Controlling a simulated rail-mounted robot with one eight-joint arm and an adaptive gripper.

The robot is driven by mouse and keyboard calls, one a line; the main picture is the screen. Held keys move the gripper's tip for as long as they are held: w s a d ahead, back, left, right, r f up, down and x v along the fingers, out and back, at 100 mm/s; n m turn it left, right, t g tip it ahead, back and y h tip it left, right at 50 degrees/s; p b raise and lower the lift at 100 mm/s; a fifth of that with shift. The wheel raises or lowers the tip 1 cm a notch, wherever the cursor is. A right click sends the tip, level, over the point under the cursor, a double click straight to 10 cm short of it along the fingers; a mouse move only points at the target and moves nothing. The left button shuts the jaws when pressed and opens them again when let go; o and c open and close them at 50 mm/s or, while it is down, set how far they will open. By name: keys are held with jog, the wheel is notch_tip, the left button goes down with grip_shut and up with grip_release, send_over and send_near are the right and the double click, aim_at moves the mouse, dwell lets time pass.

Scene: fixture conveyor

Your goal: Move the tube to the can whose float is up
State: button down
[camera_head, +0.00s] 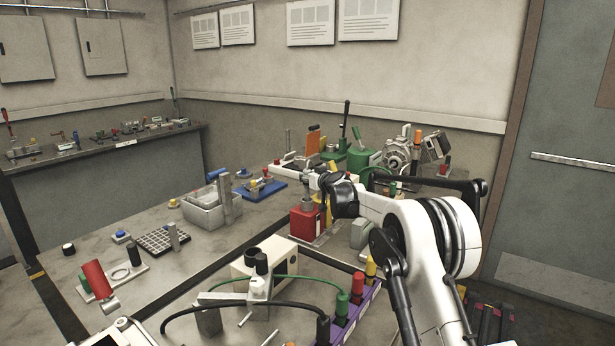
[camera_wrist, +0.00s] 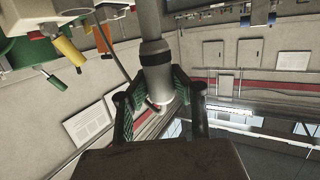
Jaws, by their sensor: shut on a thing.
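In the wrist view, my gripper (camera_wrist: 160,100) is shut on a grey tube (camera_wrist: 152,30) with a dark band. The fingers close around the tube's paler end. In the head view, my gripper (camera_head: 318,187) is at the far end of my arm, beside a grey upright piece above a red can (camera_head: 304,224). I cannot tell whether this piece touches or enters the can. A yellow can (camera_head: 324,216) stands close behind the red one, partly hidden. A green can (camera_head: 359,160) stands farther back. I cannot make out which float is up.
A grey bin (camera_head: 208,218) and a slotted block (camera_head: 163,241) stand to the left. A cream box (camera_head: 262,262) and a purple rack (camera_head: 352,318) with coloured plugs and looping cables are in front. Machinery (camera_head: 398,155) stands behind my arm. Some bare bench shows at left.

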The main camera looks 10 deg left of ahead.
aim_at(307, 187)
jog(key=shift+f+b, duration=1.05)
jog(key=shift+f, duration=0.65)
jog(key=c, duration=1.9)
grip_release()
jog(key=shift+o, duration=0.7)
jog(key=o, duration=0.4)
jog(key=shift+o, duration=0.2)
jog(key=v, duration=1.2)
